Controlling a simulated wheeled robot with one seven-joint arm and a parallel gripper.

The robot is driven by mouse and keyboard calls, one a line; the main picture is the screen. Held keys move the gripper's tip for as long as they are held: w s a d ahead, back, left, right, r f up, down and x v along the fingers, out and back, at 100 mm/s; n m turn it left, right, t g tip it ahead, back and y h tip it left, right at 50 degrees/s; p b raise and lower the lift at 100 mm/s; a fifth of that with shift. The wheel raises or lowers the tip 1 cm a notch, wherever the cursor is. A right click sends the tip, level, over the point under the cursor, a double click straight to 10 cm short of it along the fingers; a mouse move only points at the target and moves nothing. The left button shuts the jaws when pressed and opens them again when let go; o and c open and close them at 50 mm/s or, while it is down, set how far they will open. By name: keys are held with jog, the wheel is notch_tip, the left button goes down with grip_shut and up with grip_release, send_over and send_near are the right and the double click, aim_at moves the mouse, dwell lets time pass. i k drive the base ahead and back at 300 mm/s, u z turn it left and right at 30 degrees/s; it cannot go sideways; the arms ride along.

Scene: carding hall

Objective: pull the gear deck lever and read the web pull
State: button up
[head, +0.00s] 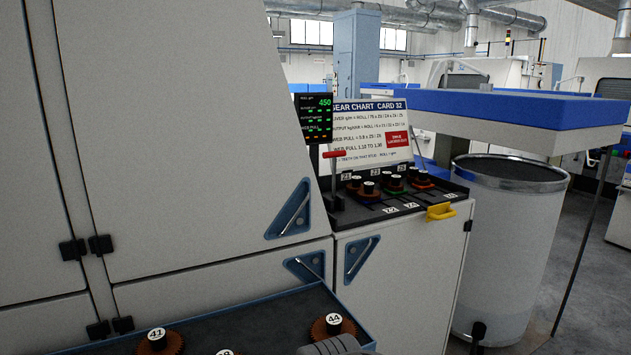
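The gear deck (408,206) is a black tray on the machine's corner, with several coloured gears on posts and small number labels. The lever (337,180) stands upright at the deck's left end, with a red crossbar handle on top. A dark display (314,119) behind it shows a green 450 and smaller rows of green and orange marks too small to read. The gear chart (368,130) has lines mentioning pull and a red label. My gripper is not recognisable in view; a grey rounded part shows at the bottom edge.
A blue-edged tray (252,310) in front holds gears marked 41 and 44 and one cut off. A yellow handle (440,212) sticks out at the deck's front. A tall grey can (508,250) stands right under a blue-edged table (510,108). Floor shows at far right.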

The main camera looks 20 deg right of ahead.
aim_at(333, 155)
jog(key=k, duration=0.5)
jog(key=z, duration=1.75)
jog(key=i, duration=0.95)
jog(key=u, duration=1.7)
